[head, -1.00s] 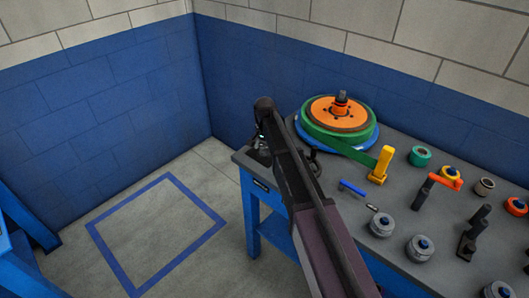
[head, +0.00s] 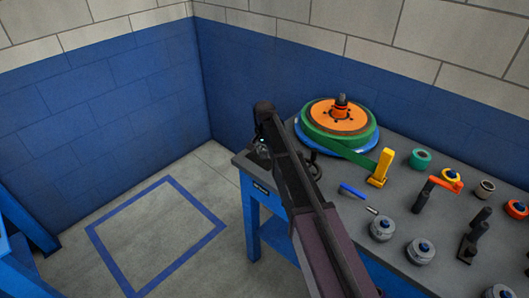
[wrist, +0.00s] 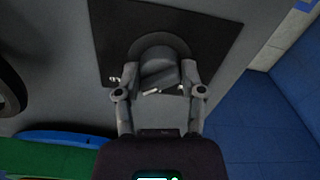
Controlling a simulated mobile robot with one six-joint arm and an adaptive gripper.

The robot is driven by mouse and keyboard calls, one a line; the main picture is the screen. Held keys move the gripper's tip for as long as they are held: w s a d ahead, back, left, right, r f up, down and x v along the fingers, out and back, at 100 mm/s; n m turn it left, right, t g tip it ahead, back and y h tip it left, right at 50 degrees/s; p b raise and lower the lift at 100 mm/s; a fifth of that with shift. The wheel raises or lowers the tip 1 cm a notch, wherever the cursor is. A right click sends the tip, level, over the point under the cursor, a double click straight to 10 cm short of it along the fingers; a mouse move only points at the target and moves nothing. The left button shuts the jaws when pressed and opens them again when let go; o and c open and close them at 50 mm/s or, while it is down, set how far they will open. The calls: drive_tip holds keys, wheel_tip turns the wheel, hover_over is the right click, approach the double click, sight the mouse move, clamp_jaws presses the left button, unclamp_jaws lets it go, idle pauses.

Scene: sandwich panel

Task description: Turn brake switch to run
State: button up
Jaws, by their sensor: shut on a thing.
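The brake switch is a dark grey knob (wrist: 158,72) on a round base, set on a black square plate (wrist: 215,40) in the wrist view. It has a small pale mark on its near side. My gripper (wrist: 160,78) has one finger on each side of the knob and is shut on it. In the head view my gripper (head: 262,150) is at the table's far left corner, mostly behind my arm. The switch is hidden there, and I cannot read any run label.
A dark handwheel (head: 315,168) stands close by on the grey table. Behind it is an orange and green reel (head: 337,117) with a green strap running to a yellow post (head: 381,167).

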drive_tip(key=shift+n, duration=0.3)
drive_tip(key=n, duration=0.4)
drive_tip(key=shift+d, duration=0.1)
drive_tip(key=n, duration=0.5)
drive_tip(key=shift+s, duration=0.1)
idle(0.4)
drive_tip(key=o, duration=1.1)
drive_tip(key=shift+o, duration=0.2)
